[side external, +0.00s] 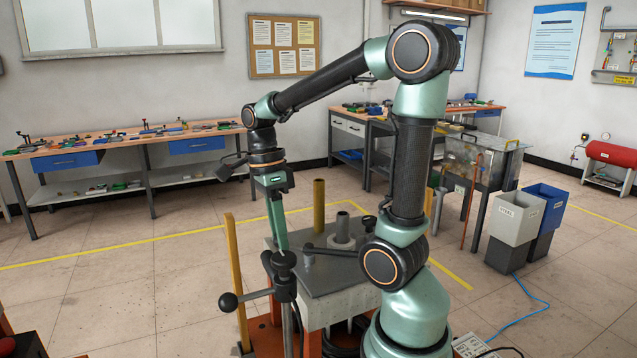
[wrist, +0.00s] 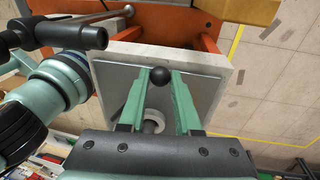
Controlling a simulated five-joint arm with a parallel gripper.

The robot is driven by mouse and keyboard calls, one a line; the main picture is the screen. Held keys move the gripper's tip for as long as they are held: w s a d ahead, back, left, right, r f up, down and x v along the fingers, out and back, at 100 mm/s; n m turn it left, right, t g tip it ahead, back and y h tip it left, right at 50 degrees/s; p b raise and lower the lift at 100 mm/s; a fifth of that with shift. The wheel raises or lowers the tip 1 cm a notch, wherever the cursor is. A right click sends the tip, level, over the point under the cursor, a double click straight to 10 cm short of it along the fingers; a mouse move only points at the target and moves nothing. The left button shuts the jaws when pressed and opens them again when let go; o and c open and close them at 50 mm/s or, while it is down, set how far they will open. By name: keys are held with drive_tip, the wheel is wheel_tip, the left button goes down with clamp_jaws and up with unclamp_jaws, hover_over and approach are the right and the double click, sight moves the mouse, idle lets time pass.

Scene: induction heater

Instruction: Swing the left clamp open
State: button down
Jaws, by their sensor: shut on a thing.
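My gripper (wrist: 160,74) points down, its two green fingers closed on a black ball knob (wrist: 160,77). In the side view my gripper (side external: 280,246) is above the heater's left edge, where dark clamp parts partly hide its tips. A black clamp with a hub (side external: 284,286) stands on a post in front, with a bar running left to a black ball (side external: 228,302). A black clamp part (wrist: 88,38) also shows at the upper left in the wrist view. I cannot tell which clamp the held knob belongs to.
The heater block (side external: 335,308) has a grey top plate and a pale cylinder (side external: 342,233). A yellow post (side external: 236,270) stands left, and a brass-coloured post (side external: 319,205) behind. Another black lever (side external: 335,252) lies over the plate. Open floor is at the left.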

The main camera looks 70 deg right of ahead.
drive_tip(key=c, duration=0.6)
unclamp_jaws()
drive_tip(key=r, duration=0.4)
drive_tip(key=w+r, duration=0.1)
drive_tip(key=r, duration=0.3)
drive_tip(key=w+r, duration=0.1)
drive_tip(key=r, duration=0.3)
drive_tip(key=shift+d, duration=0.4)
drive_tip(key=shift+o, duration=0.3)
drive_tip(key=shift+f, duration=0.1)
